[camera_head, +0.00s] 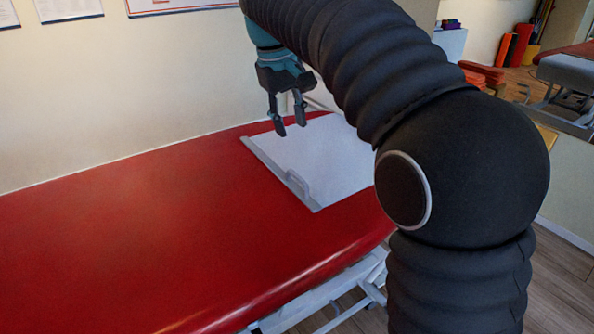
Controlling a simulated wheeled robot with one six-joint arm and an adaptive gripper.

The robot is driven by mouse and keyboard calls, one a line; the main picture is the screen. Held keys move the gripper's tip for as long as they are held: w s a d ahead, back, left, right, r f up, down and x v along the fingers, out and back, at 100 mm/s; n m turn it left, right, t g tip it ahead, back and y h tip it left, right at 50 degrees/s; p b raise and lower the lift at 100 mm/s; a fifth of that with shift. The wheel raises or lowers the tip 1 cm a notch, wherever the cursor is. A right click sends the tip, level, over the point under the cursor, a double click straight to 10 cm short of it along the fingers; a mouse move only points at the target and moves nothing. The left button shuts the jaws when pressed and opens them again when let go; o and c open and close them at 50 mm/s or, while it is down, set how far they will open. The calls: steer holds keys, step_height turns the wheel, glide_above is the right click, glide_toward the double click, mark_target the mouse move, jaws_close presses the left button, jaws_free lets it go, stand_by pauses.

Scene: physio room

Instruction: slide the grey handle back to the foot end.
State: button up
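The grey handle (298,186) is a small raised grip near the front end of a grey edge strip. That strip runs along the left side of a flat white board (322,158) lying on the red treatment table (130,235). My gripper (290,126) hangs fingers down over the far part of the board, above and behind the handle. Its two dark fingers are apart with nothing seen between them. It appears clear of the handle. My arm hides the right part of the board and that end of the table.
The red table top left of the board is bare. A pale wall (110,90) runs along the table's far side. The table's metal frame (350,300) shows below the front edge. Another couch (568,75) stands at the far right.

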mark_target(298, 176)
steer(key=f+b, duration=0.1)
steer(key=f, duration=0.3)
steer(key=w+d+f+b, duration=0.1)
steer(key=f, duration=0.4)
steer(key=w+f+b, duration=0.1)
steer(key=f, duration=0.3)
steer(key=shift+d+f, duration=0.2)
steer(key=shift+f, duration=0.15)
jaws_close()
